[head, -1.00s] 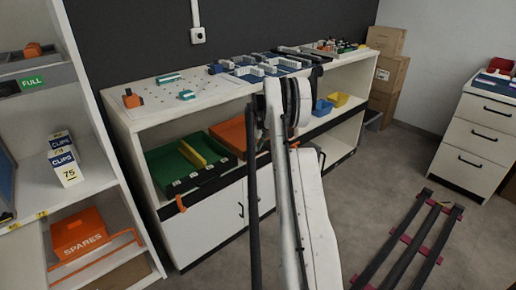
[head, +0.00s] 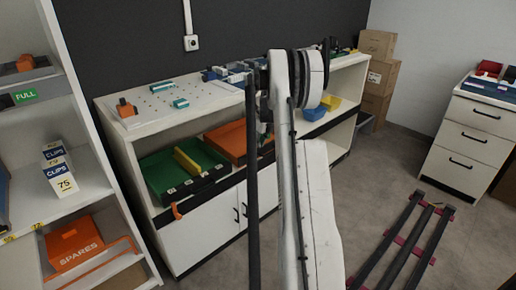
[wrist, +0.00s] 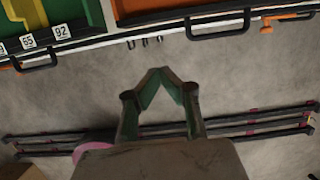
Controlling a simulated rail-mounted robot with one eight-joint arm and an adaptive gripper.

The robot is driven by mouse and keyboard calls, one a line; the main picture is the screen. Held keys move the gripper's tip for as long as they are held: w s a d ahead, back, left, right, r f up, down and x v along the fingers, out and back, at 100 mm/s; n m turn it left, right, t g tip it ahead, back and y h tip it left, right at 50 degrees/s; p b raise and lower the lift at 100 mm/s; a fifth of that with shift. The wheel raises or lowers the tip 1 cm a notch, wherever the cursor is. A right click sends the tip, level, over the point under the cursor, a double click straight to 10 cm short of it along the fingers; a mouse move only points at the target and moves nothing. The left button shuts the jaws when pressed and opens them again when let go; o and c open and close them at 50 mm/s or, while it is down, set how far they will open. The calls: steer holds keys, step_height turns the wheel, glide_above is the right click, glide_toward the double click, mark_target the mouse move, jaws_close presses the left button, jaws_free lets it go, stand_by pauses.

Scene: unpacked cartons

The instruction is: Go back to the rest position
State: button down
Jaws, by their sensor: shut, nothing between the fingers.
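My gripper (wrist: 163,76) shows in the wrist view with its fingertips meeting, shut and empty. It hangs over bare grey floor, in front of the cabinet's shelf edge. In the head view my arm stands in the middle, in front of the cabinet, and the gripper itself cannot be made out behind it.
The white cabinet (head: 195,232) holds a green tray (head: 160,172) and an orange tray (head: 228,138); both also show in the wrist view. Left is a shelf with an orange SPARES box (head: 75,243). Dark floor rails (head: 405,245) lie right. Cartons (head: 376,75) stand at the back.

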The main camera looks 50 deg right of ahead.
steer(key=shift+s+r, duration=0.15)
steer(key=shift+r, duration=0.4)
